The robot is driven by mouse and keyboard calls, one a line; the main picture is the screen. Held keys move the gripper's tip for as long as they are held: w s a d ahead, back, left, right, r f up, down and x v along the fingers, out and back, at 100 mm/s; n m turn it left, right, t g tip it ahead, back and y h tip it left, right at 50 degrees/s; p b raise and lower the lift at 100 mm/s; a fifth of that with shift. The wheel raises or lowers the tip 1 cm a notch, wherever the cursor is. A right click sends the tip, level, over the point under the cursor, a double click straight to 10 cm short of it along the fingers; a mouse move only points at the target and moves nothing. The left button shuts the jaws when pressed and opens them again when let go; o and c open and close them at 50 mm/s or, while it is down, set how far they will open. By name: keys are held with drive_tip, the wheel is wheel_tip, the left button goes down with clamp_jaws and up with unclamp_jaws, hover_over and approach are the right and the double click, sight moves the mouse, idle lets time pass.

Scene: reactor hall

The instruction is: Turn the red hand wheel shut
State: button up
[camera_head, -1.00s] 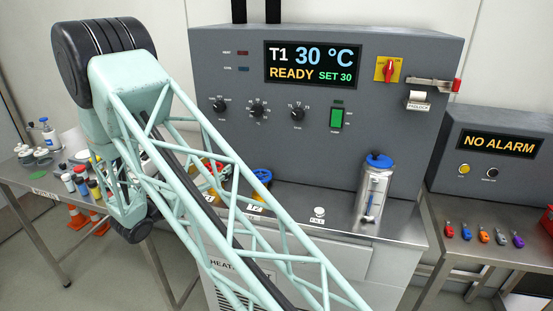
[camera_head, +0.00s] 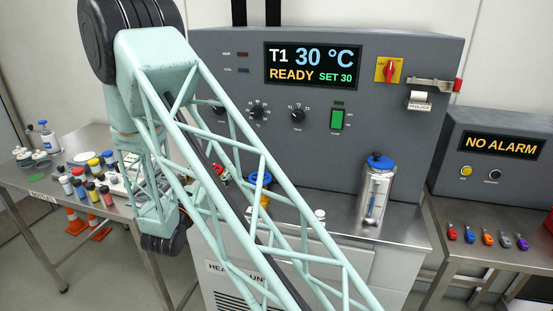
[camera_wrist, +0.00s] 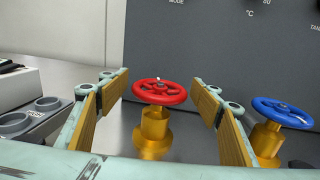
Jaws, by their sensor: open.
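The red hand wheel (camera_wrist: 160,92) sits on a brass valve body (camera_wrist: 155,128) in the wrist view, upright in front of the grey panel. My gripper (camera_wrist: 164,88) is open, with one finger to the left of the wheel and one to the right. The wheel appears between the fingers, and I see no contact. In the head view, a small red part of the wheel (camera_head: 221,171) shows through my arm's lattice; most of it is hidden. My gripper is not visible in the head view.
A blue hand wheel (camera_wrist: 282,112) on a brass valve stands close to the right finger. A steel flask with a blue cap (camera_head: 376,190) stands further right on the bench. The grey control panel (camera_head: 330,150) rises behind. Several bottles (camera_head: 90,180) stand on the left table.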

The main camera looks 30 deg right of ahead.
drive_tip(key=shift+n+t+y, duration=0.3)
drive_tip(key=shift+n+y, duration=0.1)
drive_tip(key=shift+y, duration=0.1)
drive_tip(key=shift+s+a, duration=0.1)
drive_tip(key=shift+s, duration=0.05)
drive_tip(key=p+v, duration=0.2)
drive_tip(key=v, duration=1.2)
drive_tip(key=s+d+r+m+g+h, duration=0.2)
drive_tip(key=s+d+r, duration=0.4)
drive_tip(key=d, duration=0.4)
drive_tip(key=s+d+r+m+g+h+p, duration=0.1)
drive_tip(key=s+d+r+m+g+h, duration=0.2)
drive_tip(key=d, duration=0.7)
drive_tip(key=shift+s+r+m+g+p, duration=0.3)
drive_tip(key=shift+s+r+m+g, duration=1)
drive_tip(key=shift+s+r+m, duration=1.1)
drive_tip(key=shift+w+d+r, duration=0.2)
drive_tip(key=shift+d, duration=0.05)
